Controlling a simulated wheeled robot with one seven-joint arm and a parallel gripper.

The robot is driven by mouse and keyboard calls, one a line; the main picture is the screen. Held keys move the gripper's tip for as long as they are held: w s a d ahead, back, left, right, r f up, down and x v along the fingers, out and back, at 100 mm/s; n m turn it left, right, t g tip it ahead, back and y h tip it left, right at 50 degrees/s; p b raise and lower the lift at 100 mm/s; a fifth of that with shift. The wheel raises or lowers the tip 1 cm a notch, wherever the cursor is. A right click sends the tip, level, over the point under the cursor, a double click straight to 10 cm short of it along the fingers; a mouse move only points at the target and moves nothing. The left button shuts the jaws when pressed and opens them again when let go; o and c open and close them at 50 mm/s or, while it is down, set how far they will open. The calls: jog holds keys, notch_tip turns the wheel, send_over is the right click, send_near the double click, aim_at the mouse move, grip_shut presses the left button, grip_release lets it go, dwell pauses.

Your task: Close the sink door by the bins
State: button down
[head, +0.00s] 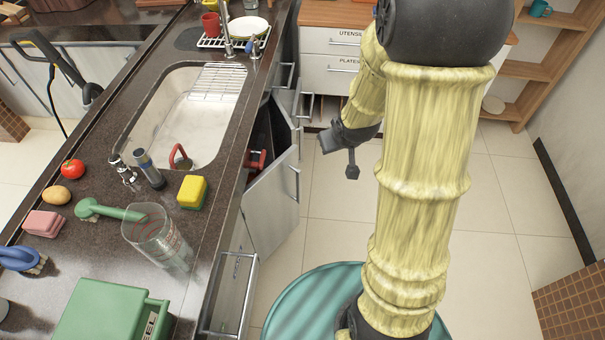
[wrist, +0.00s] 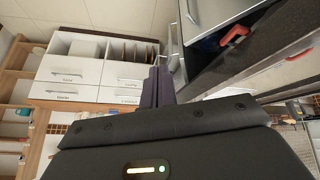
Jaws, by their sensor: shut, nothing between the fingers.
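A grey sink cabinet door (head: 272,205) with a bar handle stands open under the counter in the head view, swung out over the floor. In the wrist view a grey door panel (wrist: 218,12) with a handle shows at the top right, beside the dark cabinet opening. My gripper (head: 337,158) is in the air to the right of the door and apart from it. Its fingers (wrist: 156,86) are shut and empty in the wrist view. I cannot make out the bins.
A red-handled item (head: 256,161) shows in the cabinet opening. The sink (head: 190,125) is in the dark counter (head: 120,185) above. Another cabinet front (head: 284,83) stands out farther back. White drawers (head: 330,75) stand at the back. Tiled floor (head: 510,215) is clear to the right.

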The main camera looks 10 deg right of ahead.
aim_at(296, 164)
jog(key=w+d+f+n+t+y+b, duration=0.2)
jog(key=w+f+t+b, duration=0.15)
jog(key=w+f, duration=0.4)
jog(key=w+d+f+n+t+y+b, duration=0.2)
jog(key=w+f+b, duration=0.25)
jog(key=f, duration=0.65)
jog(key=s+f+n+t+y+b, duration=0.1)
jog(key=s+f+y+b, duration=0.1)
jog(key=f, duration=0.4)
jog(key=s+f+n+t+y+b, duration=0.1)
jog(key=s+f+y+b, duration=0.2)
jog(key=f+y, duration=0.3)
jog(key=shift+a+f+b, duration=0.2)
jog(key=shift+f+b, duration=0.25)
jog(key=shift+f, duration=0.25)
jog(key=x, duration=1.4)
jog(key=shift+w, duration=0.1)
